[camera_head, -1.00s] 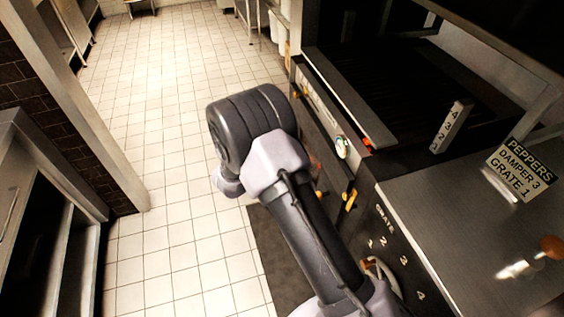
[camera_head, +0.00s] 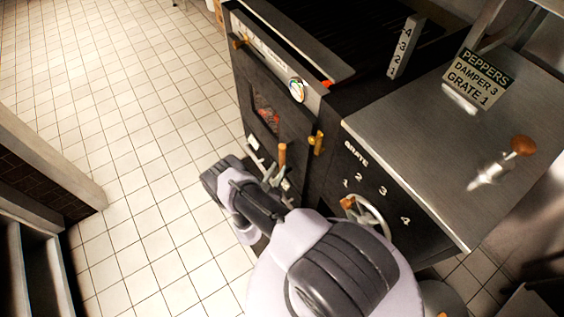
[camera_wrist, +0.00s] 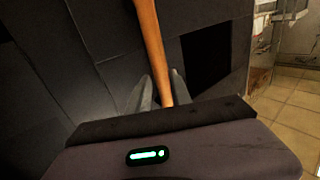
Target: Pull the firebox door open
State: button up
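The firebox door (camera_head: 266,118) is on the dark oven front in the head view, with orange glow behind its small window. It looks closed. A brass latch-like piece (camera_head: 318,143) sits at its right edge. My gripper (camera_head: 270,172) is low in front of the oven, beside an upright wooden handle (camera_head: 282,155). In the wrist view a wooden rod (camera_wrist: 151,45) runs down between the two grey fingers of my gripper (camera_wrist: 161,80). I cannot tell whether the fingers press on it.
A steel counter (camera_head: 420,150) with a "PEPPERS DAMPER 3 GRATE 1" sign (camera_head: 476,78) is at right. A grate wheel (camera_head: 372,215) is close to my arm. A numbered post (camera_head: 404,48) stands on top. Tiled floor (camera_head: 140,120) is free at left.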

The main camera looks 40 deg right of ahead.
aim_at(282, 161)
jog(key=b+x, duration=0.1)
jog(key=x, duration=0.4)
jog(key=shift+w+d, duration=0.15)
jog(key=shift+c, duration=0.5)
grip_shut()
dwell(0.7)
